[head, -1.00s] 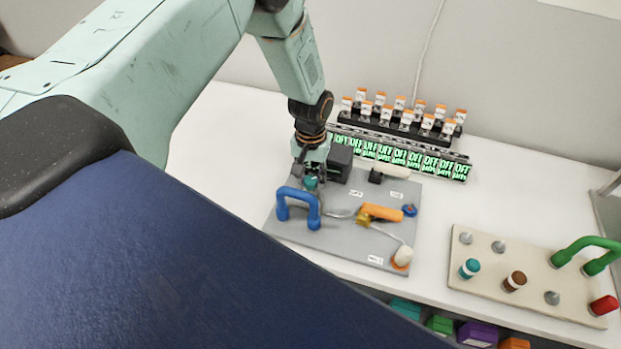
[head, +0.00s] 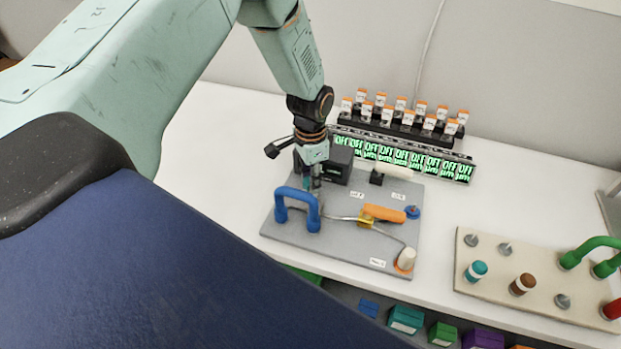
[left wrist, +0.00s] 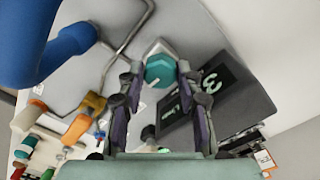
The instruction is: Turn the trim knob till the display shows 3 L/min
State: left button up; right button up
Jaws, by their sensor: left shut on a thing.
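The trim knob (left wrist: 159,71) is a small teal knob on the grey panel (head: 345,240). In the left wrist view it sits between the fingertips of my left gripper (left wrist: 157,76), which is shut on it. In the head view the gripper (head: 315,184) points down at the panel, just behind the blue handle, and mostly hides the knob. The display (left wrist: 205,90) is on a dark box (head: 337,172) beside the knob. In the left wrist view, tilted, it reads 3 with L/min below. My right gripper is not in view.
A blue handle (head: 298,207) stands close in front of the gripper. A row of green displays (head: 400,157) stands behind. A beige board (head: 520,285) with pegs is at the right.

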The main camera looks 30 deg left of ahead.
pick_arm(q)
jog(key=shift+m, duration=0.6)
jog(key=o, duration=1.1)
jog(key=shift+o, duration=0.2)
jog(key=shift+r, duration=0.3)
notch_tip(320, 180, up, 11)
jog(key=shift+r, duration=0.2)
